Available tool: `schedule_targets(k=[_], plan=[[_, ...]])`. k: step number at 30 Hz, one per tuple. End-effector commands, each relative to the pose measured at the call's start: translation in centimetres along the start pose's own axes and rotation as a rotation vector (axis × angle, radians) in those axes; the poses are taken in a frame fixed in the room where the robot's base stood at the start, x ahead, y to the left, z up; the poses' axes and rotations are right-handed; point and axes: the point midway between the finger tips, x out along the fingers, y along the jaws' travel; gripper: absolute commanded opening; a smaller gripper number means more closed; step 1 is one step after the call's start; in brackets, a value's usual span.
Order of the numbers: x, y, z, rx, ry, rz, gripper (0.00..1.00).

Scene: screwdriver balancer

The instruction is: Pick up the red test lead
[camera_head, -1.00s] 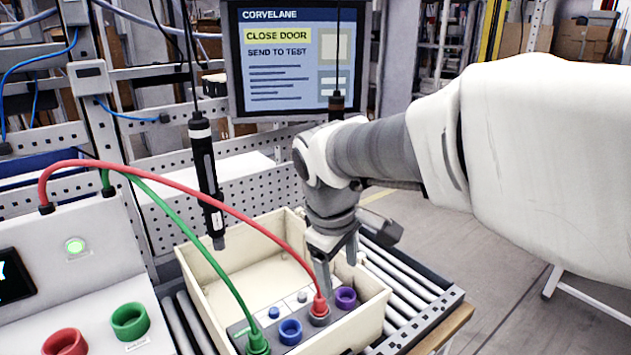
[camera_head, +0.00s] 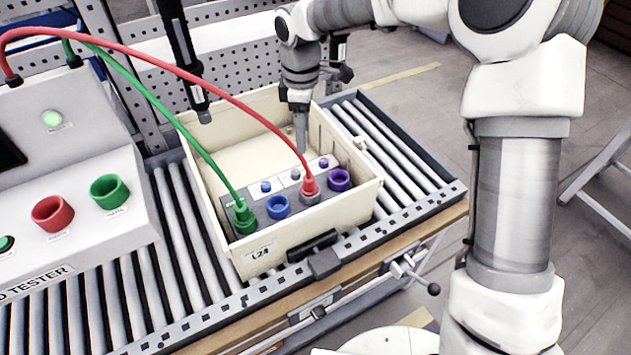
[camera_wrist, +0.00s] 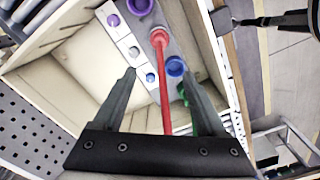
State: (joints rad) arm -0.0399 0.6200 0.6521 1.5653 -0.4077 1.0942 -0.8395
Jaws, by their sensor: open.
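The red test lead (camera_head: 225,82) arcs from the tester on the left down to its red plug (camera_head: 309,186), which sits in a socket of the grey unit in the cream bin. My gripper (camera_head: 301,147) points down into the bin, just above and behind the red plug. In the wrist view my gripper (camera_wrist: 159,73) is open, one finger on each side of the red cable. The red plug (camera_wrist: 159,40) shows just beyond the fingertips. The cable passes between the fingers with gaps on both sides. I cannot tell the height gap exactly.
A green lead (camera_head: 165,118) plugs into the same unit (camera_head: 290,200), left of the red plug. Blue (camera_head: 278,206) and purple (camera_head: 339,180) sockets flank the red plug. The bin walls (camera_head: 330,225) surround it. A screwdriver (camera_head: 183,50) hangs behind the leads.

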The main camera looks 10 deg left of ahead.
Motion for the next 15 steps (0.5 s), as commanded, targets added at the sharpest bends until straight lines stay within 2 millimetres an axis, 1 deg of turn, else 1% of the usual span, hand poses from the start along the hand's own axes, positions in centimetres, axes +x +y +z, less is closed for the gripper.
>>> schedule_targets(k=[1, 9, 12, 15], plan=[[1.0, -0.1, 0.0, -0.001, -0.001, -0.005, 0.74], [6.9, -0.2, 0.1, 0.001, -0.001, -0.006, 0.74], [8.8, -0.1, 0.1, 0.001, -0.001, -0.005, 0.74], [10.3, -0.1, 0.2, 0.002, -0.002, -0.003, 0.74]])
